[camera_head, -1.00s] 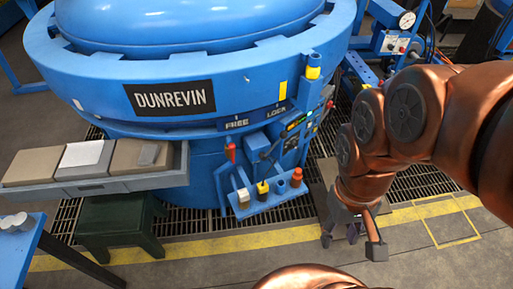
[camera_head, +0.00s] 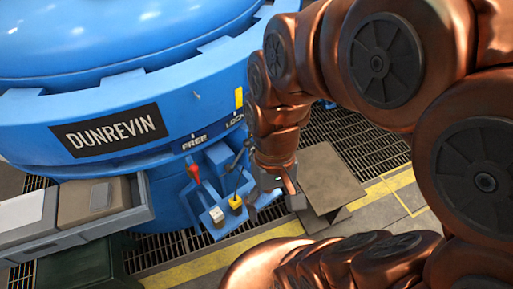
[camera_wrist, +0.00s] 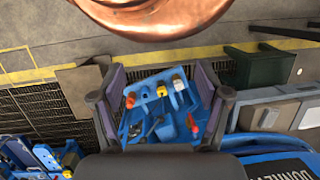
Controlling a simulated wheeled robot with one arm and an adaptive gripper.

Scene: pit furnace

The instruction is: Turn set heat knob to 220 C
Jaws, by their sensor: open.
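The set heat knob cannot be made out in either view. In the head view my arm covers the side of the blue furnace (camera_head: 165,105) to the right of the FREE/LOCK plate. My gripper (camera_head: 268,195) hangs in front of that side, beside a blue tool shelf (camera_head: 216,228). In the wrist view my gripper (camera_wrist: 168,112) has its two dark fingers spread apart, with nothing held. Between and beyond them show the blue shelf with red, yellow and white-topped items, and a red handle (camera_wrist: 192,124). No dial marks are readable.
A grey tray (camera_head: 95,228) with blocks juts out at the left, above a dark green stool (camera_head: 80,268). Floor grating, a flat plate (camera_head: 328,178) and yellow-lined floor lie at the right.

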